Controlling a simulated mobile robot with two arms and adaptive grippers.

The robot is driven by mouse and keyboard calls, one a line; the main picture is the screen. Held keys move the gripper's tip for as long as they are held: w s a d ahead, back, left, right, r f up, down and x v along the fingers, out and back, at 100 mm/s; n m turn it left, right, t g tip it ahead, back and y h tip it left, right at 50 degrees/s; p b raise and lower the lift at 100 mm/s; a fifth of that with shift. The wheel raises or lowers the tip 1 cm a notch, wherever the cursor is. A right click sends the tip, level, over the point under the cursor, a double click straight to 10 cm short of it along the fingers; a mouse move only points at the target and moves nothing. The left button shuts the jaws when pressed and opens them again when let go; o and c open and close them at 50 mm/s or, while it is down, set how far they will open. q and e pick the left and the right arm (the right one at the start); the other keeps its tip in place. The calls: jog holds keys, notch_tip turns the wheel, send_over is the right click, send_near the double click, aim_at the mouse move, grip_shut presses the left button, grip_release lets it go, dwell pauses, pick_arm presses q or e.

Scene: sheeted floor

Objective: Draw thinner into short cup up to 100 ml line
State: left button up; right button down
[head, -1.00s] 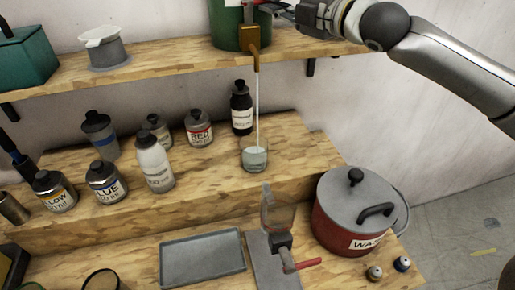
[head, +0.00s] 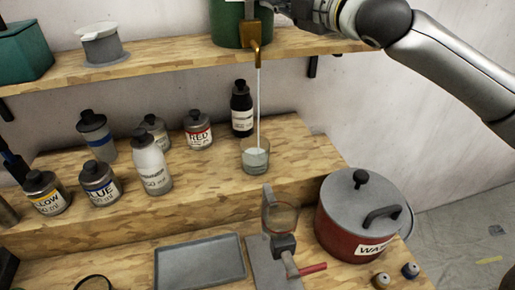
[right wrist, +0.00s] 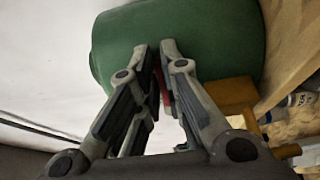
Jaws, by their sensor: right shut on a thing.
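A green thinner container (head: 228,27) stands on the upper shelf, its top cut off by the frame. Its brass tap (head: 256,40) hangs over the shelf edge. A thin pale stream (head: 259,110) runs from the tap into the short clear cup (head: 256,160) on the step below. The cup stands upright with pale liquid in it; its line marks are too small to read. My right gripper (right wrist: 160,52) is beside the green container in the right wrist view, shut on a red tap handle (right wrist: 161,82) seen between its fingers. My left gripper is out of view.
Several paint bottles (head: 154,165) stand left of the cup, and a dark bottle (head: 242,110) stands behind it. Below are a grey tray (head: 200,265), a stand with a clear ring (head: 283,220) and a lidded red waste pot (head: 345,225).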

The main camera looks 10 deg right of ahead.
jog(key=shift+s+a+r, duration=0.1)
jog(key=shift+r, duration=0.35)
jog(key=m+h, duration=0.1)
jog(key=t+h+b, duration=0.1)
jog(key=shift+s+a+f+m+h+b, duration=0.1)
jog(key=shift+s+a+m+h+b, duration=0.1)
jog(key=shift+m+h+b, duration=0.15)
